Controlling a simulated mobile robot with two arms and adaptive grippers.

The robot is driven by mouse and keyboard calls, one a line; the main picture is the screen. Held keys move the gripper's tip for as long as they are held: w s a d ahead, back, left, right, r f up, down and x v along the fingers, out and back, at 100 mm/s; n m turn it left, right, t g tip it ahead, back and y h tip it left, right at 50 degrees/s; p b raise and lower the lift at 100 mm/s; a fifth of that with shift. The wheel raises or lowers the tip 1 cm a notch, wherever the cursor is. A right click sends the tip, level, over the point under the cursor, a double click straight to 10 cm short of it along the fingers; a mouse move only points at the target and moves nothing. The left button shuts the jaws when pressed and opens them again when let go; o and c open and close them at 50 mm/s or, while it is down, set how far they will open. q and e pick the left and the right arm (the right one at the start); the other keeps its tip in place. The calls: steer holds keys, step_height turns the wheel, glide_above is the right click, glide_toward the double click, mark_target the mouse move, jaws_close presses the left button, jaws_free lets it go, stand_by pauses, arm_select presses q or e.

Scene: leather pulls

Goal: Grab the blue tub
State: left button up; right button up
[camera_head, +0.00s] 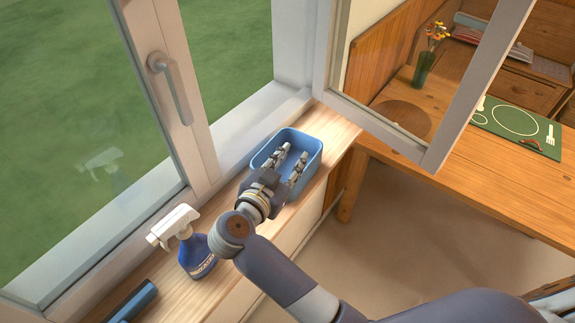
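The blue tub (313,166) is an open rectangular container on the wooden windowsill, at the middle of the head view. My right gripper (295,152) reaches over the tub from its near side. Its two fingers are spread apart, with the tips over the tub's inside. I see nothing held between them. The gripper and wrist hide the tub's near end, and I cannot tell whether the fingers touch it. My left gripper is out of view.
A blue spray bottle with a white head (196,243) stands on the sill beside my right forearm. A blue cylinder (133,301) lies lower left. An opened window sash (440,150) hangs over the wooden table (500,200) at right. The window handle (168,85) sticks out at left.

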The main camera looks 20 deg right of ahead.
mark_target(309, 165)
steer(key=s+f+g, duration=0.1)
steer(key=f+g, duration=0.1)
steer(key=shift+s+a+f, duration=0.3)
steer(key=shift+s+f, duration=0.05)
steer(key=shift+s+d+f+n+g, duration=0.1)
steer(key=shift+f+n+g, duration=0.2)
steer(key=p+x, duration=0.1)
steer(key=x, duration=0.4)
steer(key=shift+d+f+p, duration=0.15)
steer(key=shift+f+p, duration=0.05)
steer(key=shift+p, duration=0.1)
steer(key=shift+w+d+f, duration=0.1)
steer(key=shift+w+d, duration=0.1)
steer(key=shift+w, duration=0.05)
steer(key=p+x, duration=0.2)
steer(key=x, duration=0.2)
steer(key=shift+f, duration=0.15)
steer(key=shift+w+d+f, duration=0.15)
steer(key=shift+d+f, duration=0.05)
steer(key=shift+f, duration=0.05)
steer(key=shift+a+r, duration=0.1)
jaws_close()
